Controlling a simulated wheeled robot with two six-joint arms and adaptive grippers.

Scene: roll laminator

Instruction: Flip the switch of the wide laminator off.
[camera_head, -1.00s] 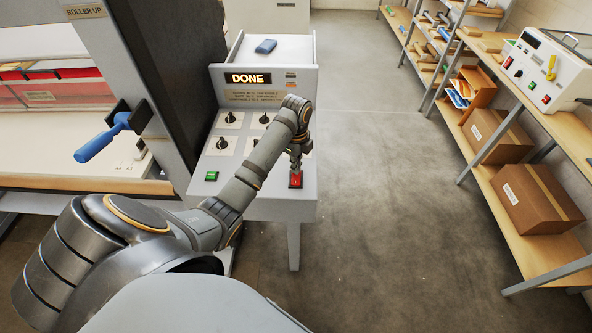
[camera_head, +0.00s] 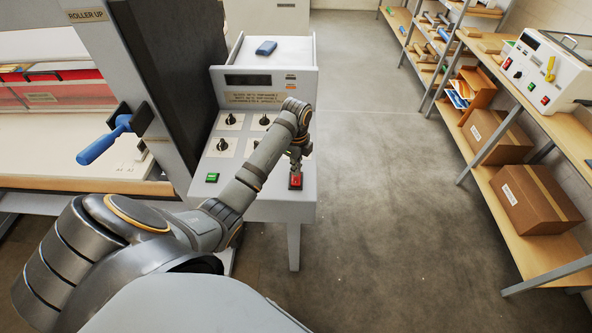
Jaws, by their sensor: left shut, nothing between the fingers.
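The wide laminator (camera_head: 180,70) stands at the left, with its grey control panel (camera_head: 262,210) on its right side. The panel's display (camera_head: 247,80) is dark. A red switch (camera_head: 296,182) sits at the panel's lower right, and a green button (camera_head: 212,178) at its lower left. Several black knobs (camera_head: 230,119) are above; my arm hides part of this area. My left gripper (camera_head: 296,168) points down at the red switch, shut and empty, its tips at or just above the switch. I cannot tell whether they touch. My right gripper is not in view.
A blue handle (camera_head: 105,139) juts from the laminator's frame. A blue object (camera_head: 266,47) lies on top of the panel housing. At the right, a shelf (camera_head: 535,255) holds cardboard boxes (camera_head: 540,199) and a smaller white machine (camera_head: 540,70). The floor between is clear.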

